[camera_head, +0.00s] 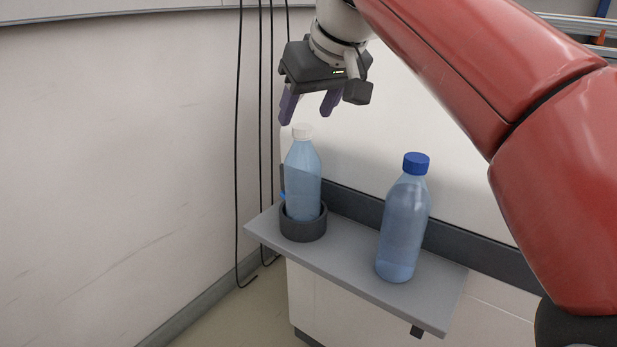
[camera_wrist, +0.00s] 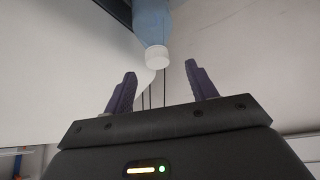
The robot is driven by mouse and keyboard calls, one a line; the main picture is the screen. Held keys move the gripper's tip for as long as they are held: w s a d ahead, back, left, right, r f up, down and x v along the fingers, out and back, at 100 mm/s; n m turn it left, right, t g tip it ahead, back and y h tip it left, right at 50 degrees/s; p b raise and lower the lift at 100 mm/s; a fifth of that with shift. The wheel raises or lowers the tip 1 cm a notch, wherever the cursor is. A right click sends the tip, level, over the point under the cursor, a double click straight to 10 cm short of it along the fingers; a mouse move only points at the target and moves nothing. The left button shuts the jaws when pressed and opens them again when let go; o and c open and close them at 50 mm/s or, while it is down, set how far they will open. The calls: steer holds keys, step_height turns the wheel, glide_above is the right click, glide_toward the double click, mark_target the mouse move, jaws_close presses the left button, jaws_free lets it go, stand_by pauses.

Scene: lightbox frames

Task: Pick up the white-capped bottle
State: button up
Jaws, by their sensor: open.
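The white-capped bottle (camera_head: 302,180) is clear, pale blue and upright in a dark round holder (camera_head: 303,227) on the left part of a grey shelf (camera_head: 355,275). Its white cap (camera_head: 302,131) faces up. My gripper (camera_head: 310,112) is just above the cap, with its purple fingers open and empty. In the wrist view the cap (camera_wrist: 157,57) and the lower neck of the bottle (camera_wrist: 151,22) show beyond and between the spread fingers (camera_wrist: 160,82). The bottle's base is hidden inside the holder.
A blue-capped bottle (camera_head: 403,220) stands upright on the shelf to the right. A small blue item, partly hidden, shows behind the holder's left side. A pale wall (camera_head: 110,150) and hanging black cables (camera_head: 262,120) are to the left. My red arm covers the right.

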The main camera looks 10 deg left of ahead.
mark_target(304, 127)
steer(key=b+x, duration=0.1)
steer(key=x, duration=0.6)
steer(key=shift+d+f, duration=0.15)
steer(key=shift+f, duration=0.15)
jaws_close()
